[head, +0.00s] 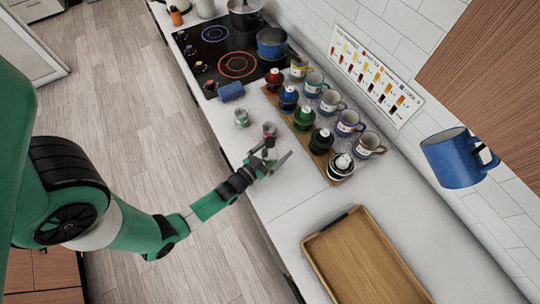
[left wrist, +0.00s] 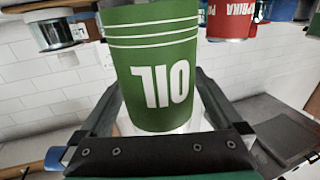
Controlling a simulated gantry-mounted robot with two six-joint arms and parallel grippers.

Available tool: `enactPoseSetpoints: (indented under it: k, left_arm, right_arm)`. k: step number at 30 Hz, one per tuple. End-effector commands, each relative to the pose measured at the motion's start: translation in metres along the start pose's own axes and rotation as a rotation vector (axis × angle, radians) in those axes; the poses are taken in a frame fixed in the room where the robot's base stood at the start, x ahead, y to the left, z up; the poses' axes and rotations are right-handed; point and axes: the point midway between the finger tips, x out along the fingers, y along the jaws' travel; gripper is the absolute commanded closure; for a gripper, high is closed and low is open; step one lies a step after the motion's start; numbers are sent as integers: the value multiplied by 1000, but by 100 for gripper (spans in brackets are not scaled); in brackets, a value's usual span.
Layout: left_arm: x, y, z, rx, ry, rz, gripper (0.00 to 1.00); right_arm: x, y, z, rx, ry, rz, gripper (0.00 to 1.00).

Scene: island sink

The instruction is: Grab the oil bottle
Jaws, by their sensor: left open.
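The oil bottle (left wrist: 155,72) is a green cylinder with white stripes and an upside-down "OIL" label in the left wrist view. It fills the space between the two fingers of my left gripper (left wrist: 160,108). The fingers stand apart on either side of it, and the label is not covered. In the head view my left gripper (head: 270,157) is low over the white counter, beside the rack of jars. The bottle is hard to make out there among the fingers and small cans. My right gripper is not in view.
A red-topped can (head: 269,130) and a green-labelled can (head: 242,118) stand close to the gripper. A wooden tray (head: 365,265) lies nearer. A cooktop (head: 212,38) is farther back.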

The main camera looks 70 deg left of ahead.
Motion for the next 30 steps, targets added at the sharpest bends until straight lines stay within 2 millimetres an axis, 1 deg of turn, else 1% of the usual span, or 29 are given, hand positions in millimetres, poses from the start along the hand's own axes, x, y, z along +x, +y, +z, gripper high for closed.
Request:
enactPoseSetpoints:
  k: [3, 4, 8, 9, 11, 12, 14, 15, 17, 18, 20, 30]
  left_arm:
    - [0, 0, 0, 0, 0, 0, 0]
    - [0, 0, 0, 0, 0, 0, 4]
    - [0, 0, 0, 0, 1, 0, 27]
    - [0, 0, 0, 0, 1, 0, 34]
    - [0, 0, 0, 0, 1, 0, 45]
    - [0, 0, 0, 0, 1, 0, 52]
    - [-1, 0, 0, 0, 1, 0, 63]
    - [-1, 0, 0, 0, 1, 0, 70]
    - [-1, 0, 0, 0, 1, 0, 81]
    - [-1, 0, 0, 0, 1, 0, 88]
    - [-1, 0, 0, 0, 1, 0, 99]
    - [0, 0, -2, 0, 5, 0, 100]
  right_arm:
    - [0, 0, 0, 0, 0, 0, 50]
    - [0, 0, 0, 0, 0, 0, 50]
    - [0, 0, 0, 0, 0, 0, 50]
    - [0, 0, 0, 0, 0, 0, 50]
    - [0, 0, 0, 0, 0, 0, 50]
    - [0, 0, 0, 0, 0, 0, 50]
    - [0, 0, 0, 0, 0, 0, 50]
    - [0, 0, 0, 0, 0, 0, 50]
    - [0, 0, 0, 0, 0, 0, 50]
    - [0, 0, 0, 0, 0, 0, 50]
    - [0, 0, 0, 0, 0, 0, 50]
    - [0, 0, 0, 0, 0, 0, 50]
